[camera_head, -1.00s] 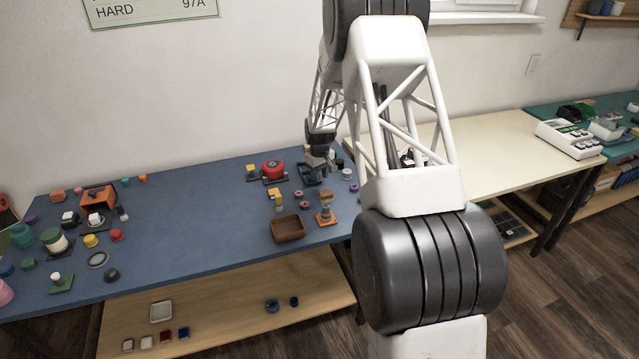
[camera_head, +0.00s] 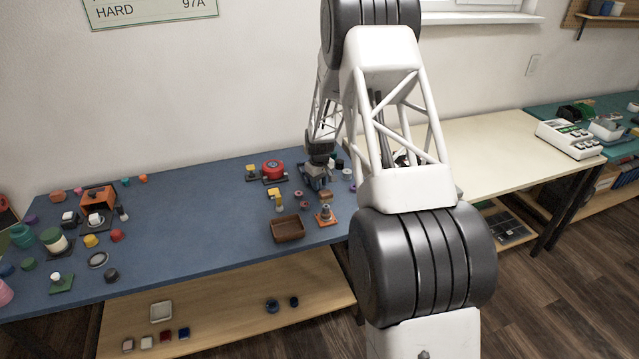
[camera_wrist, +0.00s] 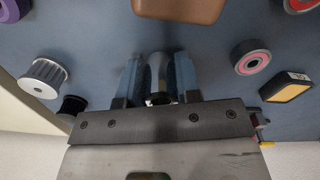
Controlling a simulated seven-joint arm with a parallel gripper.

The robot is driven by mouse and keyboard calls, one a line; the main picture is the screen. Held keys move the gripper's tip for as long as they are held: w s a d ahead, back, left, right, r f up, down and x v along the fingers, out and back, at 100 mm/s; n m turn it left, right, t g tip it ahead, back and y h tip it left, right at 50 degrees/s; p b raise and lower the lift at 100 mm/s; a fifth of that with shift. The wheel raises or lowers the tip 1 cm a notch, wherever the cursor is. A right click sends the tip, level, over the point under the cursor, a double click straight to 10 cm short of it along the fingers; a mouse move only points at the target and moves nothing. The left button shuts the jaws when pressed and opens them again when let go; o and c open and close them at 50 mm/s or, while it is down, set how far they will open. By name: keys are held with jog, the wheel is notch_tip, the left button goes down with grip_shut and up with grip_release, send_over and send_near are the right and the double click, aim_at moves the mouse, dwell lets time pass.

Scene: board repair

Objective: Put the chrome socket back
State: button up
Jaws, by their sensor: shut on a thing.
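In the wrist view, my gripper (camera_wrist: 157,80) has its two blue-grey fingers shut on a shiny grey, rounded piece, the chrome socket as far as I can tell (camera_wrist: 157,70). Its lower part sits between the fingers, and its far end blends into shadow over the blue bench top. In the head view my gripper (camera_head: 317,181) is low over the right rear part of the blue bench, among small parts. The socket cannot be made out there, and I cannot tell whether it touches anything below.
A silver ribbed pulley (camera_wrist: 44,78) and a pink-ringed wheel (camera_wrist: 250,57) flank my gripper, with a yellow-and-black block (camera_wrist: 288,87) farther right. A brown tray (camera_head: 288,229) and an orange-based piece (camera_head: 326,216) stand in front. The blue bench's middle (camera_head: 190,210) is clear.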

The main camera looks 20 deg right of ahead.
jog(key=o, duration=1)
jog(key=shift+f, duration=0.1)
notch_tip(320, 180, up, 12)
jog(key=shift+r, duration=0.15)
dwell(0.8)
